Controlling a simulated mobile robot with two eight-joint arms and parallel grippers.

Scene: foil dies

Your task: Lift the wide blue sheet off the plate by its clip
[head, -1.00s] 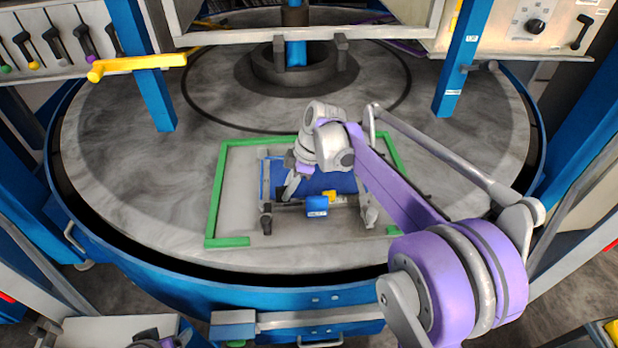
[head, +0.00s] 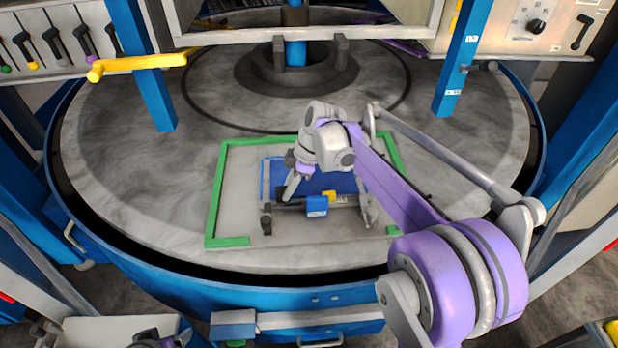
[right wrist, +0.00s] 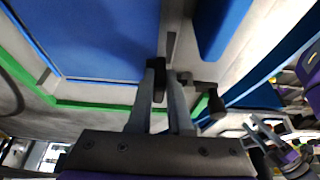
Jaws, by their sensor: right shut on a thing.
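The wide blue sheet (head: 318,181) is inside the green frame on the round plate, partly hidden by my right wrist. It fills the upper left of the right wrist view (right wrist: 90,38). My right gripper (head: 287,196) is at the sheet's near edge, pointing down. In the right wrist view its fingers (right wrist: 168,85) are closed on a small dark piece that I take for the sheet's clip; the fingers hide most of it. I cannot tell how high the sheet is above the plate. My left gripper is not clearly visible.
The green frame (head: 214,195) borders the work area on the grey round plate (head: 140,190). A small blue block (head: 317,206) and a yellow piece (head: 329,196) lie close to the right gripper. Blue posts (head: 155,95) stand around the plate, with a yellow handle (head: 135,66) at the left.

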